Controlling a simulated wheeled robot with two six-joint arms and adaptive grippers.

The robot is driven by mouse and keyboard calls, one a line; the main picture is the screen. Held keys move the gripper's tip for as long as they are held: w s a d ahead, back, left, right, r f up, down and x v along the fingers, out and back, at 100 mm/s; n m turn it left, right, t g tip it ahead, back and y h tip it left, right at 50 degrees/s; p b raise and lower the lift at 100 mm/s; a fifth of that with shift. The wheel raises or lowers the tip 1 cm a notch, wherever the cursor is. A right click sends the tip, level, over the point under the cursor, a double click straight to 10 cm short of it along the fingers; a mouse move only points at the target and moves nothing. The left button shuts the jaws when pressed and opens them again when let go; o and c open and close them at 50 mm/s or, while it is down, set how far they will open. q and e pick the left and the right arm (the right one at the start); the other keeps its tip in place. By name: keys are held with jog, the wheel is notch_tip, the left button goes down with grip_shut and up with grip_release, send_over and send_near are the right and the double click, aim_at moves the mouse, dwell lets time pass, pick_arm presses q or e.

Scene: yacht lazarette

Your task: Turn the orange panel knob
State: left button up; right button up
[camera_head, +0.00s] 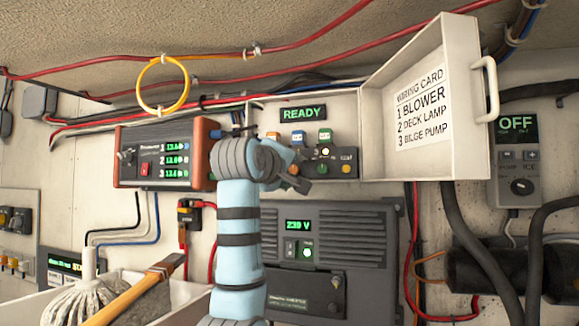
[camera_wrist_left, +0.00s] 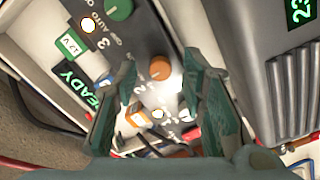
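The orange panel knob (camera_wrist_left: 160,68) is a round knob on the dark switch panel (camera_wrist_left: 145,35). In the wrist view it shows between the two fingers of my open left gripper (camera_wrist_left: 160,72), with gaps on both sides. In the head view my left gripper (camera_head: 302,171) is in front of the left part of the panel (camera_head: 334,158), and only a small part of the orange knob (camera_head: 293,169) shows. Whether the fingertips reach around the knob is hard to tell. My right gripper is not in view.
A green knob (camera_head: 322,168) and a yellow knob (camera_head: 346,169) sit beside it. The open white box door (camera_head: 464,120) with a wiring card (camera_head: 423,107) stands to the right. A grey vented unit (camera_head: 370,235) is below. Red cables (camera_head: 110,64) run above.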

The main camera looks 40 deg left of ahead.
pick_arm(q)
jog(key=shift+c, duration=0.6)
grip_shut()
jog(key=n, duration=0.4)
jog(key=shift+w+b, duration=0.1)
jog(key=shift+b, duration=0.3)
jog(key=shift+n+b, duration=0.3)
jog(key=shift+n, duration=2.2)
jog(key=shift+f, duration=0.1)
jog(key=shift+o, duration=0.6)
grip_release()
